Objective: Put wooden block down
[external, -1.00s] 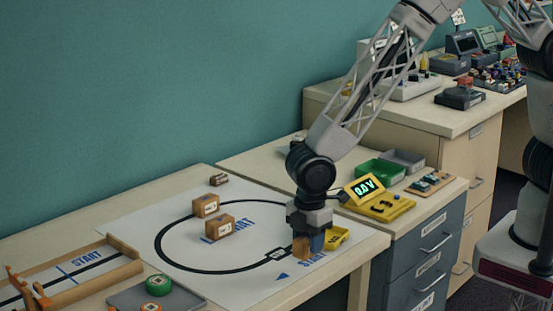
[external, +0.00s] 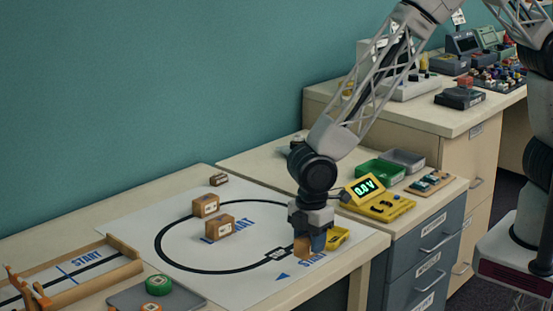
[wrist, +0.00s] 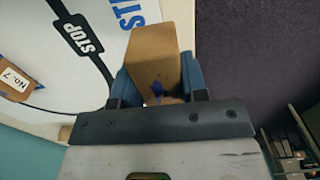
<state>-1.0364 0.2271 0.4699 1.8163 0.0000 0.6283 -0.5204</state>
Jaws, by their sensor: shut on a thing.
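My gripper (external: 312,240) points down over the right end of the white track sheet (external: 190,262). It is shut on a wooden block (external: 301,247), and the block also shows between the blue fingers in the wrist view (wrist: 160,55). The block is low over the sheet, near the blue START lettering and the track's STOP mark (wrist: 88,35). I cannot tell whether its underside touches the sheet. Two other wooden blocks stand on the sheet to the left: one at the back (external: 206,206) and one in front of it (external: 219,226).
A yellow meter reading 0.0 V (external: 377,198) and a green bin (external: 380,172) stand on the drawer unit. A grey tray with round pieces (external: 130,297) is front left.

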